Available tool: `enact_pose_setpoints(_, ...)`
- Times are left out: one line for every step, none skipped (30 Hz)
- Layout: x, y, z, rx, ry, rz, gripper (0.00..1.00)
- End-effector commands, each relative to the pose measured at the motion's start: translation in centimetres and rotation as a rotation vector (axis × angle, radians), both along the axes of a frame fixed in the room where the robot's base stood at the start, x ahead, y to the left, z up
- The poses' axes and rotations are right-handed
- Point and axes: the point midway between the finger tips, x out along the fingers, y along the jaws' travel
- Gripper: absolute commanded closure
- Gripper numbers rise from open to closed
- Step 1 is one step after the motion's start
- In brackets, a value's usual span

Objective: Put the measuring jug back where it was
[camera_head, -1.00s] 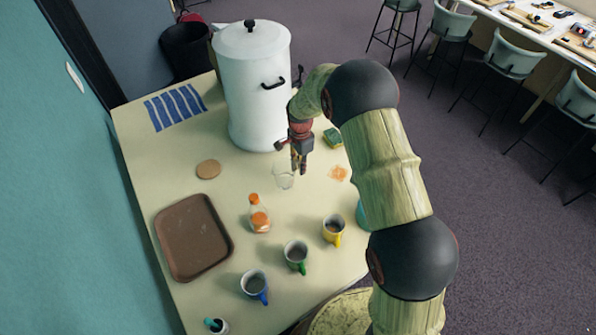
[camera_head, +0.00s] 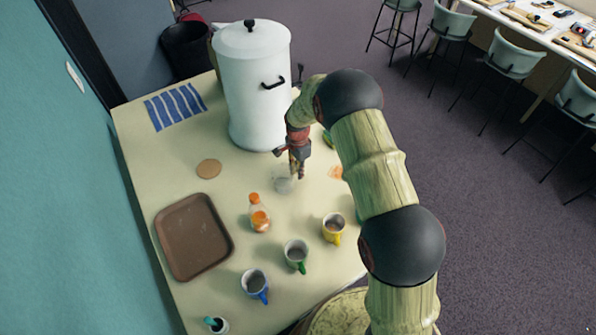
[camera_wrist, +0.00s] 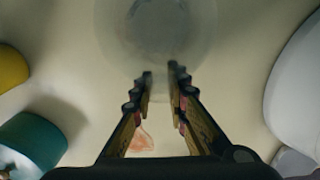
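The clear measuring jug (camera_head: 284,185) is near the middle of the table, just in front of the white urn. In the wrist view its round, see-through body (camera_wrist: 157,25) is at the top, beyond my fingertips. My gripper (camera_head: 298,174) points down at the jug's right side. In the wrist view, my gripper's fingers (camera_wrist: 161,75) are close together with a narrow gap, at the jug's faint handle side. They appear closed on it, though the clear handle is hard to make out. I cannot tell whether the jug's base touches the table.
The urn (camera_head: 254,90) stands close behind. A round coaster (camera_head: 208,168), brown tray (camera_head: 193,237) and striped cloth (camera_head: 175,107) lie left. An orange stain (camera_head: 335,172) is right.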

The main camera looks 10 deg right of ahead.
Motion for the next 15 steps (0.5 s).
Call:
enact_pose_setpoints(-0.03,0.0,0.01,0.0,0.001,0.0,0.81)
enact_pose_setpoints(-0.03,0.0,0.02,0.0,0.001,0.0,0.79)
enact_pose_setpoints(-0.03,0.0,0.02,0.0,0.001,0.0,0.77)
enact_pose_setpoints(-0.03,0.0,0.02,0.0,0.001,0.0,0.75)
enact_pose_setpoints(-0.02,0.0,0.03,0.0,0.001,0.0,0.73)
enact_pose_setpoints(-0.03,0.0,0.03,0.0,0.001,0.0,0.71)
enact_pose_setpoints(-0.03,0.0,0.03,0.0,0.001,0.0,0.69)
enact_pose_setpoints(-0.03,0.0,0.03,0.0,0.001,0.0,0.68)
enact_pose_setpoints(-0.02,0.0,0.03,0.0,0.001,0.0,0.67)
enact_pose_setpoints(-0.02,0.0,0.03,0.0,0.001,0.0,0.67)
enact_pose_setpoints(-0.03,0.0,0.03,0.0,0.001,0.0,0.67)
enact_pose_setpoints(-0.03,0.0,0.04,0.0,0.001,0.0,0.67)
enact_pose_setpoints(-0.03,0.0,0.04,0.0,0.001,0.0,0.67)
enact_pose_setpoints(-0.03,0.0,0.04,0.0,0.001,0.0,0.67)
enact_pose_setpoints(-0.02,0.0,0.04,0.0,0.0,0.0,0.67)
